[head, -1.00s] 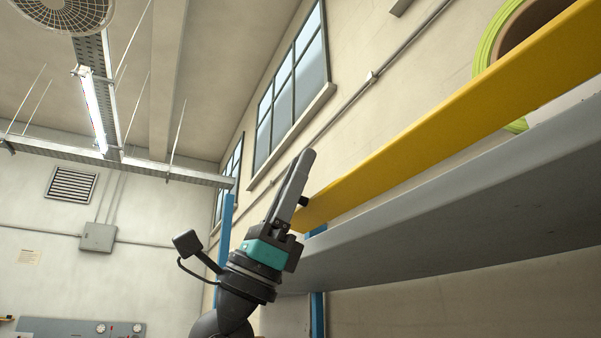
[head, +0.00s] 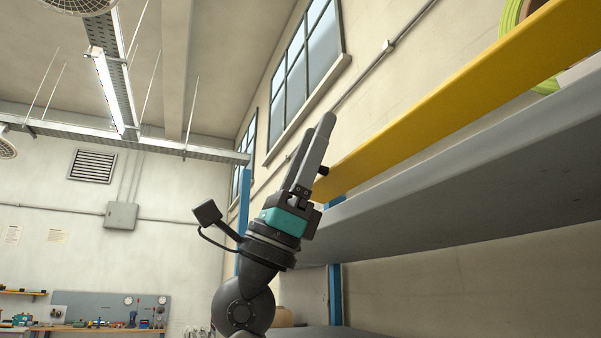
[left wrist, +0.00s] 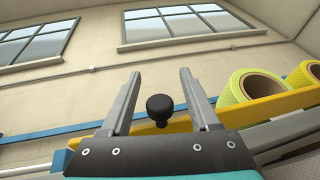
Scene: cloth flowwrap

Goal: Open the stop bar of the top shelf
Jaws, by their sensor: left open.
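The yellow stop bar (head: 450,105) runs along the front edge of the grey top shelf (head: 460,185), and it also shows in the left wrist view (left wrist: 260,108). A black knob (left wrist: 159,106) is near the bar's end; in the head view the knob (head: 323,171) shows just right of the fingers. My left gripper (head: 312,125) points upward at the bar's near-left end. In the left wrist view my left gripper (left wrist: 160,80) is open, with the knob between the lines of its two fingers. I cannot tell whether it touches them. My right gripper is not in view.
Yellow-green rolls (left wrist: 252,88) lie on the shelf behind the bar. A blue upright (head: 335,295) supports the shelf. The wall with windows (head: 305,70) stands behind. The air left of my left arm is clear.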

